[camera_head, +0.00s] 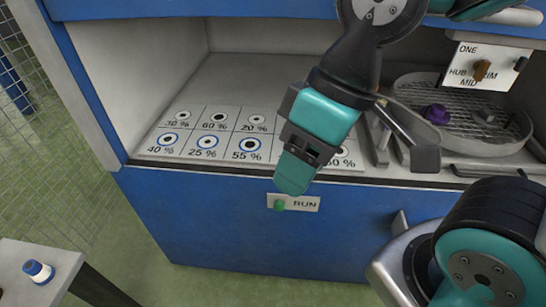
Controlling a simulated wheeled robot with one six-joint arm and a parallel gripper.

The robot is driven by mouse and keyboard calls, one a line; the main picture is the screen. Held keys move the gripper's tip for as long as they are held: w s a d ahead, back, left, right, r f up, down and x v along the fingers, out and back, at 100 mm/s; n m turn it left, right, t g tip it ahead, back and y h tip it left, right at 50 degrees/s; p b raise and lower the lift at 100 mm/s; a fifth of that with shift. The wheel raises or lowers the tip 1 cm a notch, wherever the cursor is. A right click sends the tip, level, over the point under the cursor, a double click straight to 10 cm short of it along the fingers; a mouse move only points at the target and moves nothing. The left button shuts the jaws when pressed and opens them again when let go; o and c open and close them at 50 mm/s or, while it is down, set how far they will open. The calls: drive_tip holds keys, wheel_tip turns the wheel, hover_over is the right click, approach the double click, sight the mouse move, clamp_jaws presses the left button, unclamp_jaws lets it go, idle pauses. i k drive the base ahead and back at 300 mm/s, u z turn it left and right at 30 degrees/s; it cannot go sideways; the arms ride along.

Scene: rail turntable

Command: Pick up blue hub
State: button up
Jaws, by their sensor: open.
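A short white cylinder with a blue band (38,271) stands upright on a small grey table at the lower left; it is the only loose blue part I can make out. My gripper (401,157) is partly hidden behind my teal wrist. Its dark fingers are apart at the front edge of the blue cabinet, right of the wrist. They are far to the right of the blue-banded part, and I see nothing held between them.
The grey table (20,258) stands apart from the blue cabinet (225,220). A purple part (437,113) sits on the round mesh turntable (405,90). A percentage-marked panel (185,147), a RUN button (279,205) and a selector sign (482,66) are on the cabinet. Mesh fencing is left.

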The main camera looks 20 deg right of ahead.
sight(41, 274)
drive_tip(key=u, duration=1.45)
